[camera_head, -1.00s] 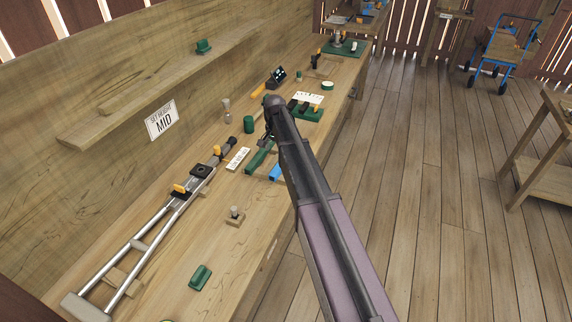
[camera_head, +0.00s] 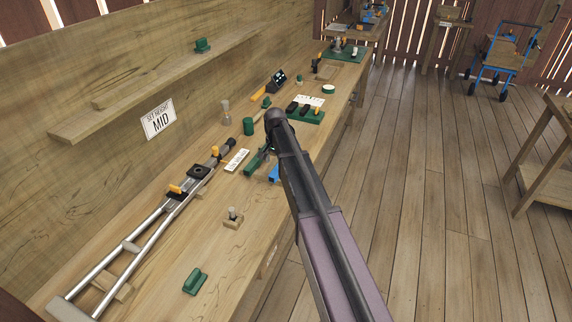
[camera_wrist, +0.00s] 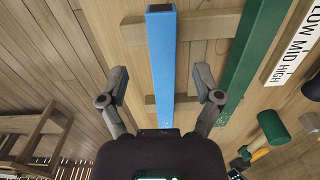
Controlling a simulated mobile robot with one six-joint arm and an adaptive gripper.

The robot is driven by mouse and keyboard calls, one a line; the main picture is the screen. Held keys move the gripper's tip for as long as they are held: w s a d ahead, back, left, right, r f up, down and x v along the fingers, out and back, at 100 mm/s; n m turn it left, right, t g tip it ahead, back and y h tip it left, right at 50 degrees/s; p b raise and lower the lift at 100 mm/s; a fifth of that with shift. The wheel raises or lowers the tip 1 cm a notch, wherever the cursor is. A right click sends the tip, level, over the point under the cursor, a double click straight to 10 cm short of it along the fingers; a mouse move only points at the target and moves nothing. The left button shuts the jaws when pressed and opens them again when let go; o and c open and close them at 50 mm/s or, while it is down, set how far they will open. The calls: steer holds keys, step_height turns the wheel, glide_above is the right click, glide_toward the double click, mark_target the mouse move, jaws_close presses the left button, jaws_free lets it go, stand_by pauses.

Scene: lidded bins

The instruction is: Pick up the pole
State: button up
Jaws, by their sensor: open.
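Two bars could be the pole: a blue bar (camera_wrist: 161,60) and a dark green bar (camera_wrist: 248,60), lying side by side across wooden rests (camera_wrist: 196,26) on the bench. In the head view, the blue bar (camera_head: 274,173) and green bar (camera_head: 256,161) lie just left of my arm, partly covered by it. My gripper (camera_wrist: 162,97) is open and empty. Its fingers stand apart on either side of the blue bar in the wrist view, with gaps on both sides. The height between fingers and bar is hard to tell. The near end of the blue bar is hidden by my gripper body.
A crutch-like metal frame (camera_head: 147,237) lies on the bench at left. A LOW MID HIGH label (camera_wrist: 294,40) and a green-headed mallet (camera_wrist: 272,128) are right of the bars. A small peg block (camera_head: 233,221) and green block (camera_head: 195,281) are nearer. Open floor lies right.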

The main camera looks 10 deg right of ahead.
mark_target(276, 170)
steer(key=shift+f, duration=0.1)
steer(key=shift+w+f+b, duration=0.15)
steer(key=shift+f+b, duration=2.4)
steer(key=shift+b, duration=0.05)
jaws_close()
